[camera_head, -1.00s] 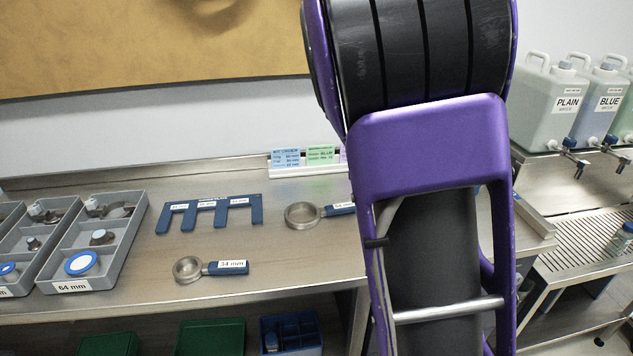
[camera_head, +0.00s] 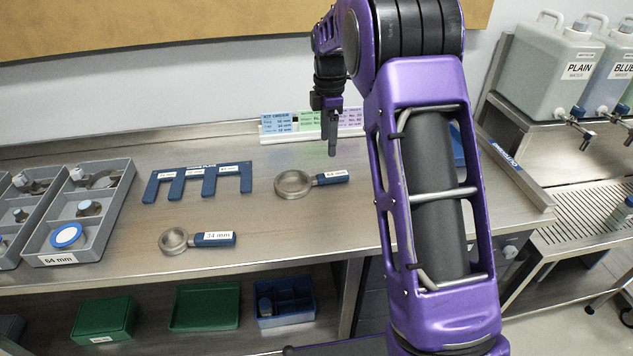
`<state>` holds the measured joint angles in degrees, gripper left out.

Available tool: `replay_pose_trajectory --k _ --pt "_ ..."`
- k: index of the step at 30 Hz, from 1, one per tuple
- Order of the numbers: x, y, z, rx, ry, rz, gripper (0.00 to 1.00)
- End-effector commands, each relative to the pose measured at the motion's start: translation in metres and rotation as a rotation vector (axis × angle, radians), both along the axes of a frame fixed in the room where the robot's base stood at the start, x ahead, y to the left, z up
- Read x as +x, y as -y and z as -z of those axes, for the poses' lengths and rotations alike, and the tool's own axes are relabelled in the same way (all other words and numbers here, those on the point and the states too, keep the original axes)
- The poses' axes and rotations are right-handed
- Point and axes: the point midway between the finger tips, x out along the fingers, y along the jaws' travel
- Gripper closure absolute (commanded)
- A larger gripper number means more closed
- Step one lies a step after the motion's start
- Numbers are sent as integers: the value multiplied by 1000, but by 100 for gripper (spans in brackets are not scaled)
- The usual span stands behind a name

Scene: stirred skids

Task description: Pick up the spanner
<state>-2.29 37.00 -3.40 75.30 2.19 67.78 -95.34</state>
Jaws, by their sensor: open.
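Two ring-shaped spanners with blue labelled handles lie flat on the steel bench. The nearer, smaller spanner (camera_head: 212,239) has its ring to the left, and its label appears to read 34 mm. The larger spanner (camera_head: 294,184) lies farther back and to the right, ring to the left; its label is too small to read surely. My gripper (camera_head: 332,150) is open and empty, pointing down over the back of the bench. It is behind and right of the larger spanner, apart from both. The gap between its fingers is hard to make out from this side.
A blue slotted rack (camera_head: 198,170) lies left of the larger spanner. Grey divided trays (camera_head: 112,218) stand at the left. Upright cards (camera_head: 282,122) stand along the back near my gripper. Green boxes (camera_head: 205,306) sit on the shelf below. The bench front between is clear.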

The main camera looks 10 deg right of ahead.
Motion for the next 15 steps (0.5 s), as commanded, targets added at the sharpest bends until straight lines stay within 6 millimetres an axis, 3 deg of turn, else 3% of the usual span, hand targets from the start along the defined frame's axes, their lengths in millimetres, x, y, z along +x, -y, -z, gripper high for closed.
replay_pose_trajectory --k 3,6,15 --pt "-1 -1 27 1 -5 -1 28" --pt "-1 0 41 0 -2 0 28" --pt "-2 -5 65 0 -1 0 28"
